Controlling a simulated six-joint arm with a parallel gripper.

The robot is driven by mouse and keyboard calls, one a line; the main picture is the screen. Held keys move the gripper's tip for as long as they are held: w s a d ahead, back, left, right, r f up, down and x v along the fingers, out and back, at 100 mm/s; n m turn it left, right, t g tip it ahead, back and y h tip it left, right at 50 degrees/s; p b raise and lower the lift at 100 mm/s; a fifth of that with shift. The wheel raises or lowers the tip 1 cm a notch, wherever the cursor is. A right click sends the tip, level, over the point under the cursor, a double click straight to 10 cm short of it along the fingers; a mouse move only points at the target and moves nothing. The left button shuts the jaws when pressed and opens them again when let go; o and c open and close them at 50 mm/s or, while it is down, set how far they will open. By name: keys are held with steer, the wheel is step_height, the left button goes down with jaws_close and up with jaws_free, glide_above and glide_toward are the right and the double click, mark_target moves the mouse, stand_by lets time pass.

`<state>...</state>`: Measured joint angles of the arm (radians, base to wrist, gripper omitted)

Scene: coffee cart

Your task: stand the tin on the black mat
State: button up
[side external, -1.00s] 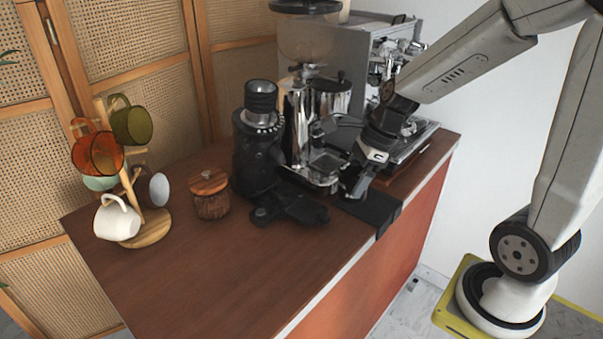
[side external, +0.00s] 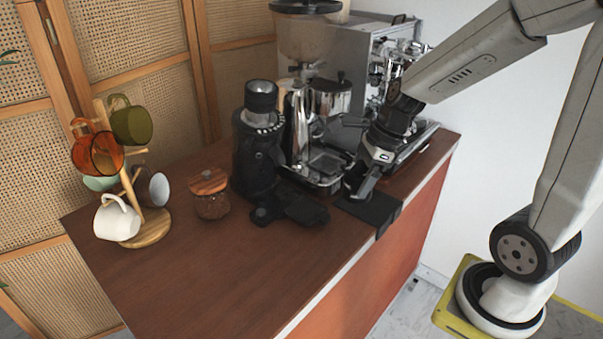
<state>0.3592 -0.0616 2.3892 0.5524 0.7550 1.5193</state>
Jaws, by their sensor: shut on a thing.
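The black mat (side external: 382,213) lies on the counter's right front edge and hangs over it. My gripper (side external: 353,190) points down at the mat's back left part, with its fingertips low over or at the mat. It is shut on the tin, which is mostly hidden by the dark fingers. I cannot tell whether the tin touches the mat or how upright it is.
A coffee machine (side external: 352,62) and a grinder (side external: 258,150) stand behind and left of the mat. A black portafilter-like piece (side external: 300,208) lies just left of it. A wooden-lidded jar (side external: 211,203) and a mug tree (side external: 148,230) stand farther left. The front counter is clear.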

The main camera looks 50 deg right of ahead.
steer(key=s+d+f+m, duration=0.1)
steer(key=s+d, duration=0.6)
steer(key=d, duration=0.1)
steer(key=shift+s+f, duration=0.3)
steer(key=shift+s, duration=0.05)
steer(key=shift+d, duration=0.1)
glide_toward(354, 208)
steer(key=shift+w+a+f, duration=0.15)
steer(key=shift+a, duration=0.2)
steer(key=shift+w+a+f, duration=0.15)
steer(key=shift+a, duration=0.25)
stand_by(0.3)
steer(key=shift+w+d+f, duration=0.1)
steer(key=shift+w+f, duration=0.15)
steer(key=shift+f, duration=1.6)
